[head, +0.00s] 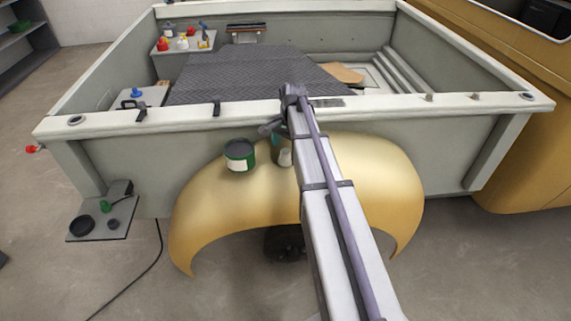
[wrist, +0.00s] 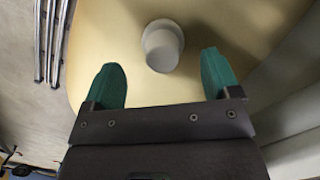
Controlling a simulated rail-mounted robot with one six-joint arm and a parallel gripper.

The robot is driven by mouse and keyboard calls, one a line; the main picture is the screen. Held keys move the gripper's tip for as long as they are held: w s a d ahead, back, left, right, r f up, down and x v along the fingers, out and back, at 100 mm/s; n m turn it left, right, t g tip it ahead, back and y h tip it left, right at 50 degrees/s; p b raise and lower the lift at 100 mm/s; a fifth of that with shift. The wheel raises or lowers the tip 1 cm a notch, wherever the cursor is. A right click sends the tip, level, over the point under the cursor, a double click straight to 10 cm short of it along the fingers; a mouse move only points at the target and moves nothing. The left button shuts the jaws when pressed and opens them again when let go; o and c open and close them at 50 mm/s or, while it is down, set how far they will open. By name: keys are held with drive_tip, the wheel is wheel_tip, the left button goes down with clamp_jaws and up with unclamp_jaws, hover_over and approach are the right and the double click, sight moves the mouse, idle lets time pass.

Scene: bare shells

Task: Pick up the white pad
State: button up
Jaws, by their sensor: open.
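The white pad (wrist: 161,45) is a small round, pale piece with a wider rim and a narrower end. It is on the yellow curved fender (wrist: 110,25). In the head view the pad (head: 285,158) shows small beside my arm, on the upper part of the fender (head: 225,195). My gripper (wrist: 162,61) has two green fingers spread wide. The pad lies between and slightly ahead of the fingertips, with a gap on both sides. The gripper is open and empty. In the head view my arm hides part of it.
A green can (head: 239,155) stands on the fender just left of my gripper. The pale truck bed wall (head: 400,140) rises behind. A low tray (head: 90,232) with dark items is at left. A cable (head: 140,275) lies on the floor. Metal bars (wrist: 50,40) show in the wrist view.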

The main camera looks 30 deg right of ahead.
sight(286, 150)
drive_tip(key=f+b, duration=0.5)
drive_tip(key=shift+a+f, duration=0.15)
drive_tip(key=shift+a, duration=0.25)
drive_tip(key=shift+r, duration=0.3)
drive_tip(key=c, duration=1)
wheel_tip(286, 150, up, 10)
drive_tip(key=p, duration=1)
drive_tip(key=shift+r+p, duration=0.15)
drive_tip(key=shift+p, duration=0.2)
drive_tip(key=shift+c, duration=0.2)
drive_tip(key=shift+f, duration=0.2)
drive_tip(key=o, duration=0.4)
drive_tip(key=shift+c, duration=1.3)
